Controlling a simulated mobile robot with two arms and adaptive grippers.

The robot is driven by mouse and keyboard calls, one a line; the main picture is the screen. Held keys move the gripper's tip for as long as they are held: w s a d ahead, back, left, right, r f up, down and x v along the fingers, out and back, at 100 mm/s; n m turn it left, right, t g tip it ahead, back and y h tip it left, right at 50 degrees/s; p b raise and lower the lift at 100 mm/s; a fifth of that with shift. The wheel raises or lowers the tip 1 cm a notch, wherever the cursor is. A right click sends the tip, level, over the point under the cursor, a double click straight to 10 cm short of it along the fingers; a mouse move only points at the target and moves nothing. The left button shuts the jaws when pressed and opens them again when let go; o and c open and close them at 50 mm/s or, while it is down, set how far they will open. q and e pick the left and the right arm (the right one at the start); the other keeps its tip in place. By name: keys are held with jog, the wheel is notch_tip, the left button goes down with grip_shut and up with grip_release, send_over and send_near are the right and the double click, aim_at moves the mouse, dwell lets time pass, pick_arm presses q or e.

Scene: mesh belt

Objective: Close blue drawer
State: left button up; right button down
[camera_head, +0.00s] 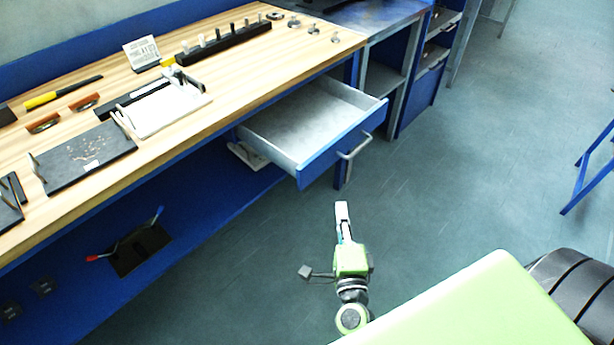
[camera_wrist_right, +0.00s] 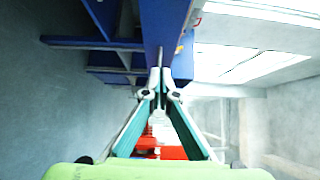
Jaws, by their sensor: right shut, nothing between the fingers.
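The blue drawer (camera_head: 336,150) stands pulled out from under the wooden workbench. Its front is blue with a metal bar handle (camera_head: 355,147), and its grey inside looks empty. My right gripper (camera_head: 341,205) is in front of the drawer, on the near side of the handle and apart from it in the head view. In the right wrist view the fingers of the right gripper (camera_wrist_right: 160,72) meet at their tips with nothing between them. A blue panel (camera_wrist_right: 165,25) lies beyond the tips; I cannot tell whether it is the drawer front. My left gripper is not in view.
The wooden bench top (camera_head: 230,110) holds a black tray (camera_head: 85,158), a white tray (camera_head: 168,110), a black block with pegs (camera_head: 222,44) and several tools. Open floor (camera_head: 450,180) lies to the right of the drawer. A blue metal frame (camera_head: 592,170) stands at the far right.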

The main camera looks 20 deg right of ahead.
aim_at(323, 163)
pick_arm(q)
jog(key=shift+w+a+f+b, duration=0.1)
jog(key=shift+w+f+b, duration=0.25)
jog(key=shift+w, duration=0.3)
pick_arm(e)
jog(key=shift+w+a+x, duration=0.2)
jog(key=shift+a+x, duration=0.25)
jog(key=shift+x, duration=1.6)
jog(key=shift+w+a+x, duration=0.2)
jog(key=shift+a+x, duration=0.25)
jog(key=shift+x, duration=1.65)
jog(key=shift+w+a+x, duration=0.2)
jog(key=shift+a+x, duration=0.25)
jog(key=shift+x, duration=1.6)
jog(key=shift+w, duration=0.1)
